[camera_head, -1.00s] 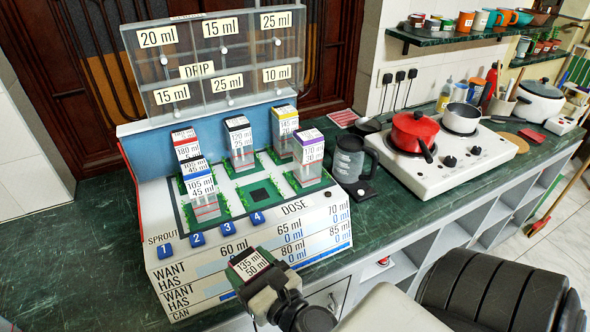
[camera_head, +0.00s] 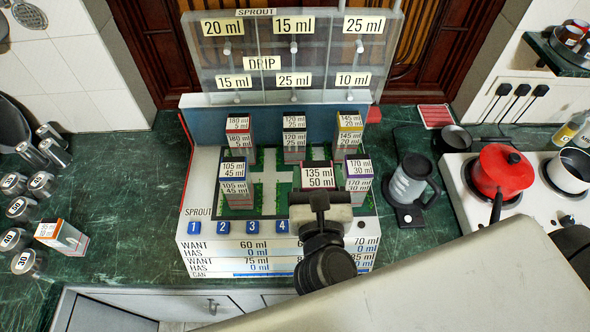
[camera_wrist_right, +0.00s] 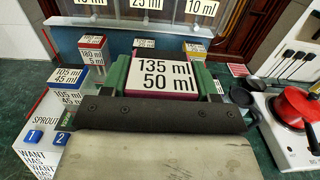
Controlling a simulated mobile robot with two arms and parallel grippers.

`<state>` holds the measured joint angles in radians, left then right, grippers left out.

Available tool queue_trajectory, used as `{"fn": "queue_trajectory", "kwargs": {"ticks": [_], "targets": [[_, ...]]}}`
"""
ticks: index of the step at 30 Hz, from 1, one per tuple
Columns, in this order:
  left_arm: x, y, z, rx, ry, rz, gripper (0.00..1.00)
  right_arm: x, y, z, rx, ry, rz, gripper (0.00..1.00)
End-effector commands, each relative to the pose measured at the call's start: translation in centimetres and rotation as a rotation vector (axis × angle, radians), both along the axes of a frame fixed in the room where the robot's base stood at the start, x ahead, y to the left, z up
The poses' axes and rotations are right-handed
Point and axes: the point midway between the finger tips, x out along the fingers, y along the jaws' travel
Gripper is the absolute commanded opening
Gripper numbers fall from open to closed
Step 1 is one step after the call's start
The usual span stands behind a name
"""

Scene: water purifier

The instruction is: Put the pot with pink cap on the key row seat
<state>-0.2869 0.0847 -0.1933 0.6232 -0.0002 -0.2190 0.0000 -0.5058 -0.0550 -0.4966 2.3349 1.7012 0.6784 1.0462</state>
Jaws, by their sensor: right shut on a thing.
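The pot with the pink cap (camera_head: 317,176), labelled 135 ml and 50 ml, is in my right gripper (camera_head: 320,196). In the right wrist view its pink-edged top (camera_wrist_right: 164,78) shows between the green fingers. My left gripper is not in view.
A blue-capped pot (camera_head: 234,184) stands left on the deck, a purple-capped pot (camera_head: 358,183) right. Red (camera_head: 238,135), black (camera_head: 294,137) and yellow (camera_head: 349,133) capped pots stand behind. A grey mug (camera_head: 411,182) is at the right. An orange-edged pot (camera_head: 62,237) is on the counter.

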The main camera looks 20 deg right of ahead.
Motion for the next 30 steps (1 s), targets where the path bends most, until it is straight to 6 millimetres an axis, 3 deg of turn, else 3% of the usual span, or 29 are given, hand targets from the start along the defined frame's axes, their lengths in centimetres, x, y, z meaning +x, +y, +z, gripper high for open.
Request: {"fn": "queue_trajectory", "kwargs": {"ticks": [3, 6, 12, 19, 27, 30], "targets": [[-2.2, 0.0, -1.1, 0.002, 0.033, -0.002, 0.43, 3.0, 0.2, -2.0, 0.000, -0.004, 0.000, 0.21], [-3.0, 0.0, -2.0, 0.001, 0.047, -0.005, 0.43, 5.3, 0.4, -3.5, 0.000, -0.004, 0.000, 0.21], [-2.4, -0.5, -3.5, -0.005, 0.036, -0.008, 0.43, 8.8, 0.7, -5.6, 0.000, -0.004, 0.001, 0.21], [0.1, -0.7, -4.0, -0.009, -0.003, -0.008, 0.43, 9.8, 0.8, -6.5, 0.001, 0.000, 0.002, 0.21], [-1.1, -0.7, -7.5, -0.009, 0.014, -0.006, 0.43, 9.7, 0.8, -9.9, -0.001, -0.002, 0.002, 0.21], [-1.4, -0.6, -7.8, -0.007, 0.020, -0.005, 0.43, 9.7, 0.8, -10.2, 0.000, -0.002, 0.002, 0.21]]}}
